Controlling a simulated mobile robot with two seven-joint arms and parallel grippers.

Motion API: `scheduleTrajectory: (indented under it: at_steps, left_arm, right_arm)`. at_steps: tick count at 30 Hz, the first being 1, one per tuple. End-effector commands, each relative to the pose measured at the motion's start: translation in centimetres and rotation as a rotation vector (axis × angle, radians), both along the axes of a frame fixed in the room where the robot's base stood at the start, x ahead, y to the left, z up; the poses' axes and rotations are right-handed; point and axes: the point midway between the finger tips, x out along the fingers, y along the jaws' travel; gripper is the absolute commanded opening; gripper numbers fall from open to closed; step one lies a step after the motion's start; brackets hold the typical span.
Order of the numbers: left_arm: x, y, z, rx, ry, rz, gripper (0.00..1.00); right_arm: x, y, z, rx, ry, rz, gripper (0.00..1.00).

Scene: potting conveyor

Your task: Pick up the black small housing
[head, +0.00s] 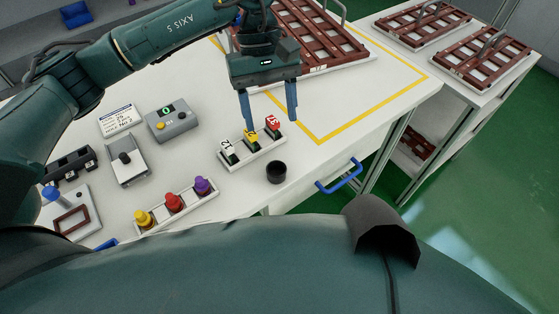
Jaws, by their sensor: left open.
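A small black cup-like housing (277,172), round and open at the top, stands upright on the white table near its front edge. My left gripper (268,120) is open and points down, with its two blue fingers apart. In the head view it is above and behind the black housing, over the far end of a white rack with numbered tags. Nothing shows clearly held between its fingers. I cannot tell its exact height above the table. My right gripper is not in view.
The rack (262,157) with white, yellow and red tags stands just left of the housing. A rack of coloured knobs (183,211), a grey control box (171,122) and a black slotted block (68,166) lie further left. A brown tray (320,45) is behind; a blue handle (339,178) is right.

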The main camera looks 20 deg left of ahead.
Motion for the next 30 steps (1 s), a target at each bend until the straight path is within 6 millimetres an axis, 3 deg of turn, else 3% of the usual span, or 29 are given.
scheduleTrajectory:
  at_steps: [6, 14, 21, 30]
  left_arm:
    - [-1.4, -0.9, -3.6, -0.001, 0.004, 0.0, 0.6]
    - [-2.2, -1.3, -5.5, -0.001, 0.004, 0.0, 0.6]
    - [-3.6, -1.9, -8.6, -0.002, 0.004, 0.001, 0.6]
    - [-3.8, -2.1, -9.7, -0.004, 0.0, 0.0, 0.6]
  right_arm:
    - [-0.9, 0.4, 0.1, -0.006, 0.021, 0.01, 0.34]
    - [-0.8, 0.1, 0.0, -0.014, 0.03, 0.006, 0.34]
    - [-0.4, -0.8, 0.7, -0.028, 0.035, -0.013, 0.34]
    - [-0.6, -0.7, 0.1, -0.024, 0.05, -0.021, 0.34]
